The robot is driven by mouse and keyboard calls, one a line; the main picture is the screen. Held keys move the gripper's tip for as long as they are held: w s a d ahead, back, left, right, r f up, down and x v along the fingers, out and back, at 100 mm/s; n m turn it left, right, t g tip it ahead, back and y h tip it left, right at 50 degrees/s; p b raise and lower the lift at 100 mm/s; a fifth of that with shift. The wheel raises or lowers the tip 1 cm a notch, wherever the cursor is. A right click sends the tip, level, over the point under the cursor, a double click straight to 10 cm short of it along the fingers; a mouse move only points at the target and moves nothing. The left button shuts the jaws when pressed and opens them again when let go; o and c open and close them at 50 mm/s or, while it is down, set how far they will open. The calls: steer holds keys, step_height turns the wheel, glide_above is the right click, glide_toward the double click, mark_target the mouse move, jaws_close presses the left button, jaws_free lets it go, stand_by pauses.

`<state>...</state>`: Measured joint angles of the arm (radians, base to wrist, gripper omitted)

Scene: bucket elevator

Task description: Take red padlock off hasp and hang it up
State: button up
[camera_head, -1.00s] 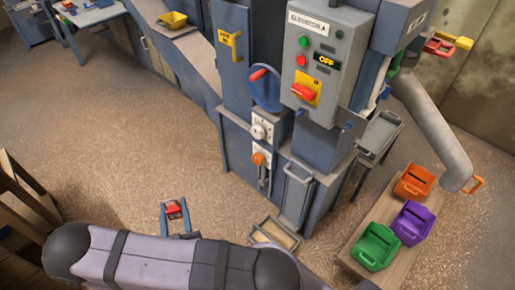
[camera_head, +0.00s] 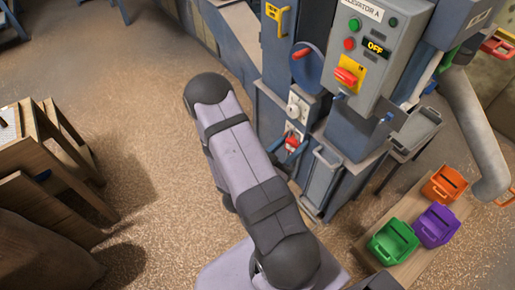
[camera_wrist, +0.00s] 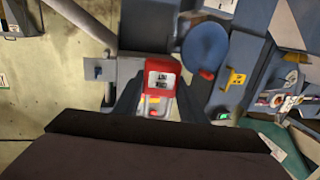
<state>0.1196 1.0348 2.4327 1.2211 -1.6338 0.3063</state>
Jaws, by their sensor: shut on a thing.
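The red padlock (camera_wrist: 158,78) shows in the wrist view, with a white label whose lettering appears upside down. My gripper (camera_wrist: 158,104) is shut on it, one dark finger on each side of its body. In the head view the padlock (camera_head: 291,144) is a small red shape between the fingers of my gripper (camera_head: 291,147), in front of the machine's lower face, below a white-plated knob (camera_head: 294,110). The padlock's shackle is not clearly visible. I cannot tell whether the padlock touches the machine, nor make out the hasp.
A grey control box (camera_head: 378,50) shows OFF and has a red switch (camera_head: 346,76). A blue handwheel (camera_head: 307,68) is above the padlock. Green (camera_head: 392,242), purple (camera_head: 437,226) and orange (camera_head: 443,184) bins stand at right. A wooden table (camera_head: 40,150) is at left; open floor lies between.

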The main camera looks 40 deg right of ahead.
steer(key=s+d+r+m+g, duration=0.2)
steer(key=s+d+g, duration=0.1)
steer(key=s+d, duration=0.3)
steer(key=s+d+r+m+g, duration=0.2)
steer(key=s+d+m+g, duration=0.1)
steer(key=s+d, duration=0.4)
steer(key=shift+s+d+r+g+p, duration=0.2)
steer(key=shift+d+g+p, duration=0.25)
steer(key=shift+d+g, duration=0.35)
steer(key=shift+d, duration=0.15)
glide_toward(390, 123)
steer(key=shift+s+x, duration=0.3)
steer(key=shift+x, duration=1.1)
steer(key=shift+f, duration=0.2)
steer(key=shift+d, duration=0.2)
steer(key=shift+w+b+x, duration=0.25)
steer(key=shift+b+x, duration=0.15)
steer(key=shift+x, duration=0.9)
steer(key=shift+d+r, duration=0.15)
steer(key=shift+r, duration=0.1)
